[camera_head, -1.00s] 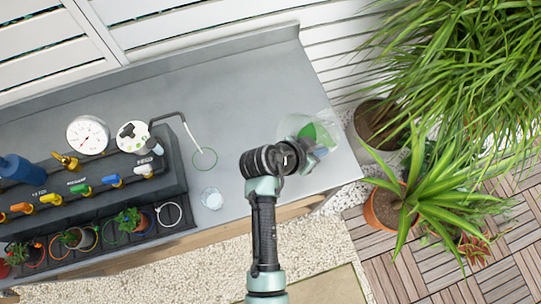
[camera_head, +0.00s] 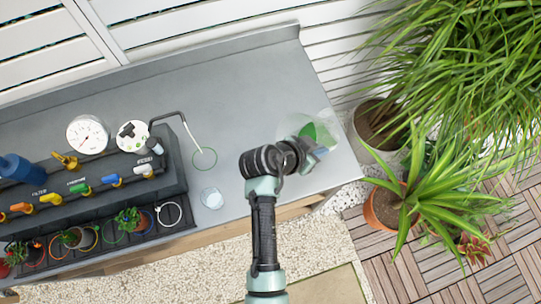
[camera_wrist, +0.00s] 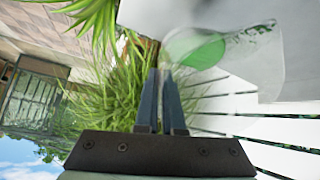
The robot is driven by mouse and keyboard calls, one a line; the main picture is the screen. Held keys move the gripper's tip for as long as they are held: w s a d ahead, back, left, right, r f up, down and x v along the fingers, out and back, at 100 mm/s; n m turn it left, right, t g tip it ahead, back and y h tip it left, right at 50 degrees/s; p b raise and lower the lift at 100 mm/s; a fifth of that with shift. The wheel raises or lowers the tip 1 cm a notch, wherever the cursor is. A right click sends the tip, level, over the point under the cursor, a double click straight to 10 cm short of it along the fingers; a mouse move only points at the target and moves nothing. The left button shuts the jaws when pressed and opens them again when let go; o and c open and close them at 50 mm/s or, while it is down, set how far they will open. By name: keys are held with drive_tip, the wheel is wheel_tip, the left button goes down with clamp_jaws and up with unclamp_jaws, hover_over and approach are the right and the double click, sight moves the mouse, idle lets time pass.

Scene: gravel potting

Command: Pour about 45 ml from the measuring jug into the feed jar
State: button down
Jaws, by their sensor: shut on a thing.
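The measuring jug (camera_head: 319,131) is clear with green in it, at the right end of the bench in the head view. My gripper (camera_head: 318,152) is shut on it, partly hidden behind my wrist. In the wrist view my gripper's blue fingers (camera_wrist: 165,78) are close together, and the jug (camera_wrist: 240,55) shows at upper right with a green disc inside. Its exact tilt and the grip point are hard to tell.
A green ring (camera_head: 204,159) lies on the bench under a bent spout (camera_head: 187,125). A dark valve rack (camera_head: 90,195) with gauges and small potted plants fills the left. Large potted plants (camera_head: 430,205) stand off the bench's right end. The middle of the bench (camera_head: 225,90) is clear.

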sight(335, 147)
drive_tip(key=shift+w+d, duration=0.1)
idle(0.7)
drive_tip(key=shift+w+d+f+g+y+p, duration=0.25)
drive_tip(key=shift+d+g+y+p, duration=0.15)
drive_tip(key=shift+y+p, duration=0.45)
drive_tip(key=shift+w+d+r+g+y+p, duration=0.15)
drive_tip(key=shift+d+y+p, duration=0.1)
drive_tip(key=shift+d+p, duration=0.15)
drive_tip(key=shift+w+d+f+g+y+p, duration=0.15)
drive_tip(key=shift+d+y+p, duration=0.1)
drive_tip(key=shift+p, duration=0.25)
drive_tip(key=shift+w+d+f+g+y+p, duration=0.1)
drive_tip(key=shift+w+d+g+y+p, duration=0.15)
drive_tip(key=shift+d+y, duration=0.25)
drive_tip(key=shift+w+d+f+g+y+p, duration=0.1)
drive_tip(key=shift+w+d+g+y, duration=0.15)
drive_tip(key=shift+d+g+y, duration=0.15)
drive_tip(key=shift+w+d+f+n+g+y+b, duration=0.1)
drive_tip(key=shift+w+d+f+g+y+b, duration=0.1)
drive_tip(key=shift+d+f+g+y+b, duration=0.3)
drive_tip(key=shift+w+d+f+n+g+y+b, duration=0.15)
drive_tip(key=shift+d+y+b, duration=0.15)
drive_tip(key=shift+y+b, duration=0.4)
drive_tip(key=shift+w+d+f+n+g+y+b, duration=0.1)
drive_tip(key=shift+w+d+f+g+y+b, duration=0.1)
drive_tip(key=shift+d+f+y+b, duration=0.3)
drive_tip(key=shift+a+r, duration=0.1)
drive_tip(key=shift+r, duration=0.15)
